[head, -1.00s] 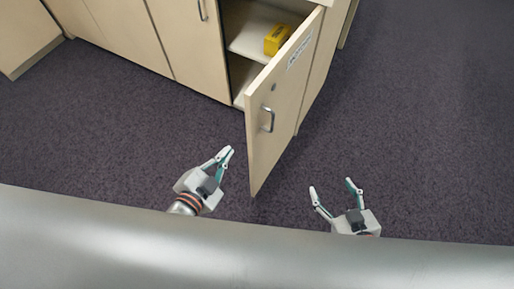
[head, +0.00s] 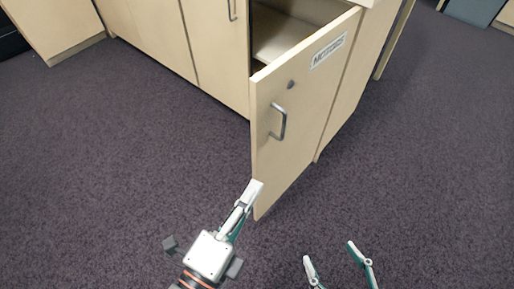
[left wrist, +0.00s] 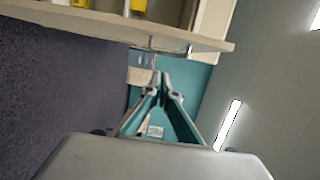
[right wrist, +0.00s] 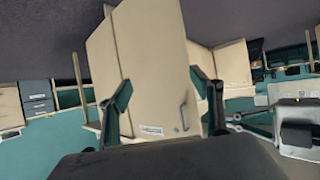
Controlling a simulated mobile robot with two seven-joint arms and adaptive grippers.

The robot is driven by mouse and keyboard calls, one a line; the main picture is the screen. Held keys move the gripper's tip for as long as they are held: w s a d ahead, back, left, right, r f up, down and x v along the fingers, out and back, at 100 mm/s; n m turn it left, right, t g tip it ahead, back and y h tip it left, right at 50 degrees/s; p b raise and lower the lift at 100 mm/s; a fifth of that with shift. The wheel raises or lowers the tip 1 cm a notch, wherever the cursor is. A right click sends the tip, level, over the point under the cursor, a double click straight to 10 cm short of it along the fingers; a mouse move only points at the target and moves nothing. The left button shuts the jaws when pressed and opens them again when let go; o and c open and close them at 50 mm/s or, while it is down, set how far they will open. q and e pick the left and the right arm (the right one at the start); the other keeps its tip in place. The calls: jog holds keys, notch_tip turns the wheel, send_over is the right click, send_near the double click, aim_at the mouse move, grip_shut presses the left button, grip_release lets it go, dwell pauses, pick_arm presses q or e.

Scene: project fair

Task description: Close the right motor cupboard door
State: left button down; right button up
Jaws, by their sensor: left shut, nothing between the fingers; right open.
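The motor cupboard door (head: 295,125) stands open, with a MOTORS label (head: 330,52), a round lock and a metal handle (head: 279,122) on its outer face. My left gripper (head: 252,190) is shut and empty at the lower free edge of the door; I cannot tell if it touches. In the left wrist view the door (left wrist: 60,22) runs across the top, beyond the shut fingertips (left wrist: 160,76). My right gripper (head: 330,252) is open and empty, low in front and to the right of the door. The right wrist view shows the door (right wrist: 150,60) between its fingers, some way off.
The cupboard's shelf (head: 285,35) shows behind the door. A shut cupboard door (head: 215,45) with its own handle adjoins on the left. Yellow items (left wrist: 138,6) show inside in the left wrist view. Dark carpet (head: 100,170) is clear on both sides of the door.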

aim_at(259, 145)
pick_arm(q)
jog(key=shift+w+d, duration=0.2)
jog(key=shift+w, duration=2.7)
jog(key=shift+w+d, duration=0.2)
jog(key=shift+w, duration=2.65)
jog(key=shift+a+r, duration=0.1)
